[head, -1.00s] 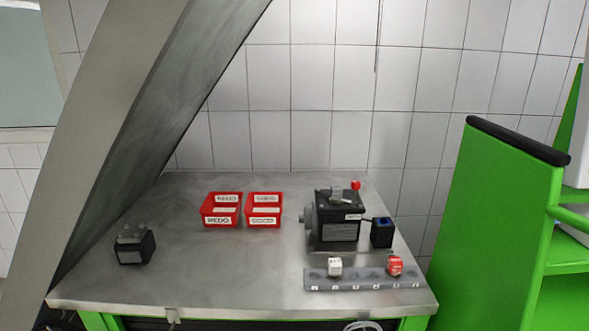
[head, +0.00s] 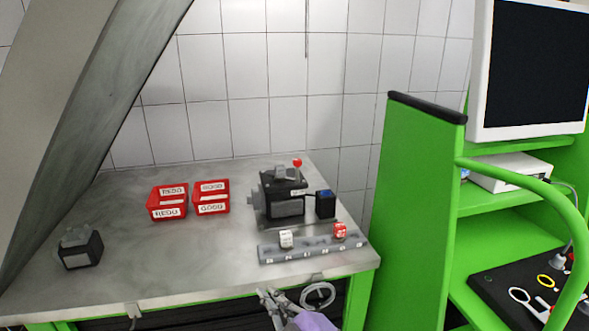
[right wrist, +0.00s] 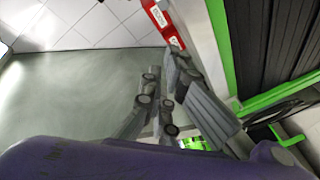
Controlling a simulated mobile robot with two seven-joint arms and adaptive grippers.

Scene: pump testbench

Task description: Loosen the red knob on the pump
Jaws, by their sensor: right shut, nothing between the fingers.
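The pump (head: 284,204) is a dark grey and black block near the back right of the metal table. Its red knob (head: 297,163) stands up from the top on a short stem, with nothing touching it. My right gripper (head: 268,292) is at the table's front edge, below and well apart from the pump, shut and empty. In the right wrist view its grey fingers (right wrist: 173,50) point up toward the red bins; the pump does not show there. My left gripper is in neither current view.
Red bins labelled REDO (head: 167,213) and GOOD (head: 212,209) stand left of the pump. A small black and blue box (head: 325,206) sits to its right. A grey rail (head: 312,252) with a white and a red cube lies in front. A green shelf frame (head: 420,190) stands to the right.

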